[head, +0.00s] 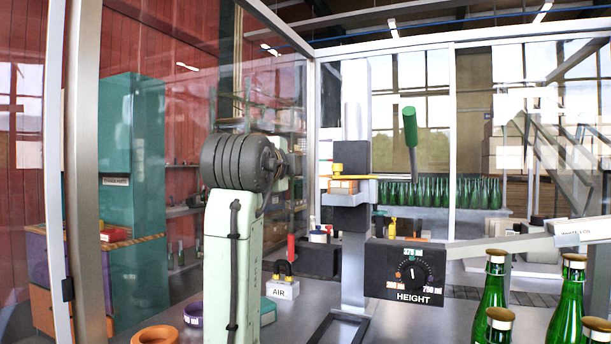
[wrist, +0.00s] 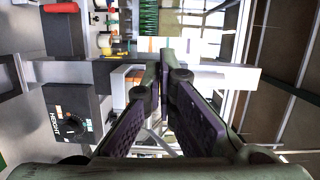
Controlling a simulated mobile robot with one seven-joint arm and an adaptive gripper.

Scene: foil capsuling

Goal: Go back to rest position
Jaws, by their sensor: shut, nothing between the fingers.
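My gripper (wrist: 161,65) shows in the wrist view, its two dark fingers meeting near the top middle. It is shut with nothing between the fingertips. In the head view my pale green arm (head: 233,250) stands upright left of centre, with its dark ribbed joint at the top. The gripper itself cannot be made out in the head view.
A black HEIGHT dial box (head: 405,271) and a grey upright post (head: 354,260) stand right of my arm; the box also shows in the wrist view (wrist: 85,112). Green bottles (head: 490,298) stand front right. An orange ring (head: 155,335) lies front left. Glass panels enclose the station.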

